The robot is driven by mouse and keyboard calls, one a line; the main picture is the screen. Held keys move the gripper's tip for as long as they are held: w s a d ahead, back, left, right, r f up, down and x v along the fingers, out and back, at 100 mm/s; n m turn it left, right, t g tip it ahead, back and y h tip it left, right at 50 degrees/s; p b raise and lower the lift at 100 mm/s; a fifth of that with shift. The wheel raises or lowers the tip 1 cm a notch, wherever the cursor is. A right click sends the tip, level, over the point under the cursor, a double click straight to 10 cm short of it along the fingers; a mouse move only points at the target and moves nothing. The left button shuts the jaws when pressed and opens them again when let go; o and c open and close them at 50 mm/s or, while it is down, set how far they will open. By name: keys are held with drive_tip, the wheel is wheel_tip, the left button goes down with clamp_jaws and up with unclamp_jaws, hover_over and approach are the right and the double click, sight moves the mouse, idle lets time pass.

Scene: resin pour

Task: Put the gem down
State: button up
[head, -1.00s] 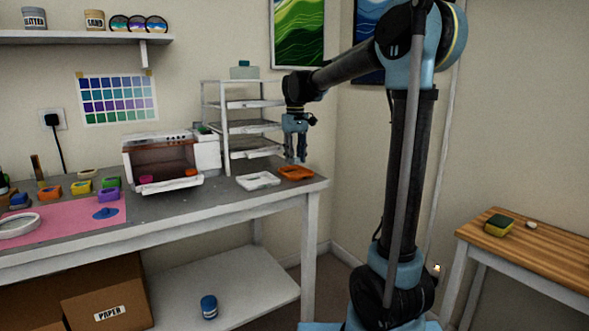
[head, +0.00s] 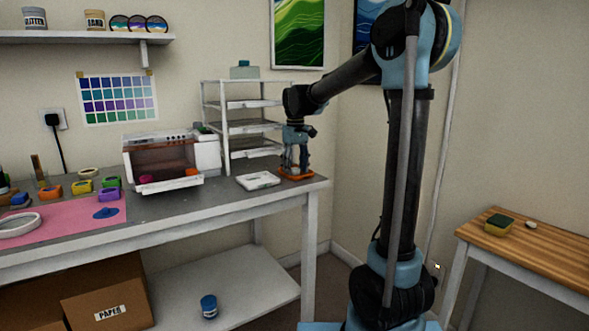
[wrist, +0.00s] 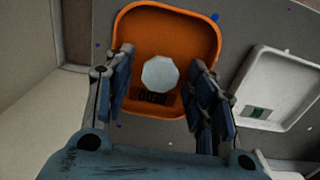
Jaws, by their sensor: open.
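The gem is a pale grey, many-sided piece (wrist: 160,75) in the wrist view. It lies in the orange tray (wrist: 203,27), over part of a dark printed label on the tray floor. My gripper (wrist: 162,64) is open, with one finger on each side of the gem and a visible gap to it. In the head view my gripper (head: 296,167) is down at the orange tray (head: 297,177), near the right end of the workbench. The gem cannot be made out there.
A white tray (head: 258,181) sits just left of the orange one; it holds a small green mark in the wrist view. A rack of shelves (head: 250,129) stands behind, and an open-fronted oven (head: 163,160) further left. The bench edge (head: 318,186) is close on the right.

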sight(295, 169)
drive_tip(key=shift+r, duration=0.1)
wheel_tip(295, 169, up, 12)
drive_tip(key=s+d+f+m, duration=0.2)
drive_tip(key=s+d+f, duration=0.2)
drive_tip(key=s+d, duration=0.4)
drive_tip(key=s+d+f+m, duration=0.1)
drive_tip(key=s+d+f, duration=0.3)
drive_tip(key=s+f, duration=0.4)
drive_tip(key=s+d+f+m+t, duration=0.1)
drive_tip(key=s+d+f+m, duration=0.1)
drive_tip(key=s+d+f, duration=0.3)
drive_tip(key=s+d+f+m+t, duration=0.1)
drive_tip(key=s+d+f, duration=0.3)
drive_tip(key=s+f, duration=0.7)
drive_tip(key=shift+s+d+f+m, duration=0.15)
drive_tip(key=shift+d+f+m, duration=0.15)
drive_tip(key=shift+f, duration=0.45)
